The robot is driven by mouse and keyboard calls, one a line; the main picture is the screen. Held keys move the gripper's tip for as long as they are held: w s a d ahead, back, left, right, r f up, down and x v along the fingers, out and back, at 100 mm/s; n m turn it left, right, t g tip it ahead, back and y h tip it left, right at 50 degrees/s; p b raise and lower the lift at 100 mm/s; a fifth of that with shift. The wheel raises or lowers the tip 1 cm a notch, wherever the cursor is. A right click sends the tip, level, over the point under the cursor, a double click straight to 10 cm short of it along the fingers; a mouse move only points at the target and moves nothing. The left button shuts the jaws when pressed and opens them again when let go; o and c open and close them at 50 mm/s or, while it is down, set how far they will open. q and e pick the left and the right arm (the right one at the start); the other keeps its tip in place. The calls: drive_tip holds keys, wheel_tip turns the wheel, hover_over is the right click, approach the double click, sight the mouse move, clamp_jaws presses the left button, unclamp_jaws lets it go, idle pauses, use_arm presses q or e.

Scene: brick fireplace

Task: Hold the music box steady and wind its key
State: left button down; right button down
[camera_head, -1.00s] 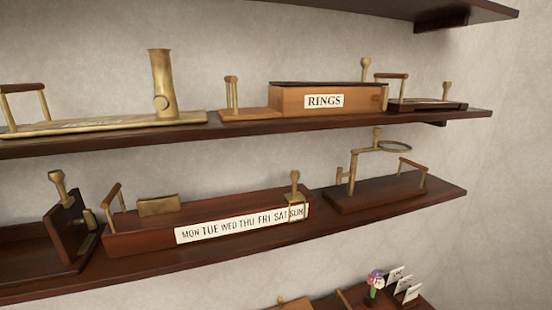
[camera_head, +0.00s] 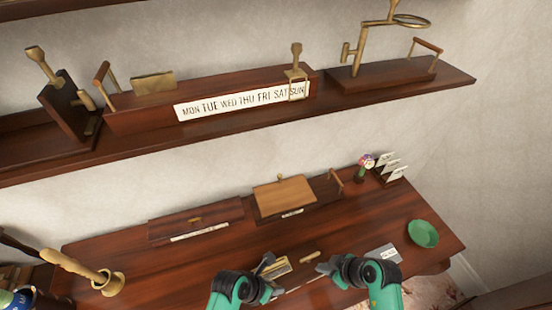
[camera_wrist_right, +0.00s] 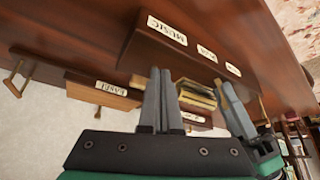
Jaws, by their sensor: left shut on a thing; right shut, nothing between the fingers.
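The music box (camera_wrist_right: 150,50) is a dark wooden box with a "MUSIC" label and smaller labels, seen in the right wrist view. A brass part (camera_wrist_right: 198,95) shows beside it and also appears in the head view (camera_head: 278,267). My left gripper (camera_head: 268,264) is shut at the front of the desk, beside the brass part; its exact grip is partly hidden. My right gripper (camera_head: 325,266) is shut and empty, to the right of the left one. Its two grey fingers (camera_wrist_right: 160,98) lie together in the wrist view, apart from the label. I cannot make out the key clearly.
The desk (camera_head: 380,222) holds a wooden-lidded box (camera_head: 283,194), a long dark box (camera_head: 195,218), a green bowl (camera_head: 423,233), a card holder (camera_head: 391,169) and a brass-ended object (camera_head: 108,282) at left. A shelf (camera_head: 400,100) hangs above. Bare desk lies left of the bowl.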

drive_tip(key=shift+s+a, duration=0.2)
drive_tip(key=shift+a, duration=0.1)
drive_tip(key=shift+s+d, duration=0.1)
drive_tip(key=shift+s, duration=0.05)
idle(0.4)
wheel_tip(320, 180, up, 6)
drive_tip(key=shift+s, duration=0.2)
idle(0.4)
drive_tip(key=shift+d, duration=0.1)
use_arm(q)
drive_tip(key=c, duration=0.6)
unclamp_jaws()
